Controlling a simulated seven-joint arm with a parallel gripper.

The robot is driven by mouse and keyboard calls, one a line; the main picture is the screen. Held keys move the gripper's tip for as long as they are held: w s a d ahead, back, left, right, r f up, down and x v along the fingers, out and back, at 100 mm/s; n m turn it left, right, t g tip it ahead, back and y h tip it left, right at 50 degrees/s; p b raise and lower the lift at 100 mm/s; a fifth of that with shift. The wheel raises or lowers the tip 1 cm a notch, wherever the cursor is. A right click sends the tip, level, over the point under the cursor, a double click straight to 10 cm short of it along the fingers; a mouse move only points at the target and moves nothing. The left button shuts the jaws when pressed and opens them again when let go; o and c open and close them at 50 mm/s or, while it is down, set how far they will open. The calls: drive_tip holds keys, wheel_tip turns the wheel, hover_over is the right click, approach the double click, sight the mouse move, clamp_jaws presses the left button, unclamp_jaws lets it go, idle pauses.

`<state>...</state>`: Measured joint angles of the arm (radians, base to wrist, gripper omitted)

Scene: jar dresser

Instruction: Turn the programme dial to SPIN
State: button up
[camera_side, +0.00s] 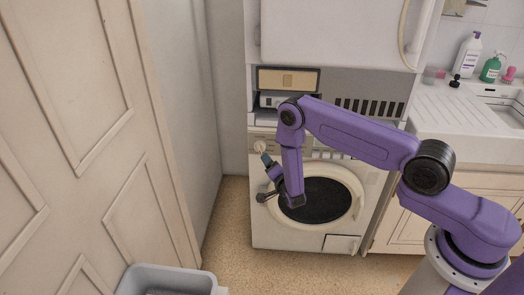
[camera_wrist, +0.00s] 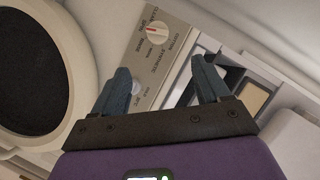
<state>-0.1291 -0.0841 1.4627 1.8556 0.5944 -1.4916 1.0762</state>
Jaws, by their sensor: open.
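The programme dial (camera_wrist: 156,32) is a round white knob with a red mark, on a beige panel with small labels around it, near the top of the wrist view. In the side view the dial (camera_side: 260,147) is at the upper left of the white washing machine's front (camera_side: 262,222). My gripper (camera_wrist: 160,68) is open and empty, its two blue-grey fingers apart. In the side view the gripper (camera_side: 266,160) is just below the dial, with no contact clearly visible.
The round dark door (camera_side: 322,200) is below the panel, behind my arm. A smaller pale knob (camera_wrist: 136,88) shows beside the left finger. A white sink counter (camera_side: 470,118) with bottles is at the right. A grey bin (camera_side: 165,275) stands front left; bare floor lies between.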

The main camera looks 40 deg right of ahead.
sight(261, 149)
drive_tip(key=shift+g+h, duration=0.5)
drive_tip(key=x, duration=1)
drive_tip(key=a+x, duration=0.1)
drive_tip(key=x, duration=0.4)
drive_tip(key=shift+w+r, duration=0.1)
drive_tip(key=shift+w, duration=0.35)
drive_tip(key=c, duration=1)
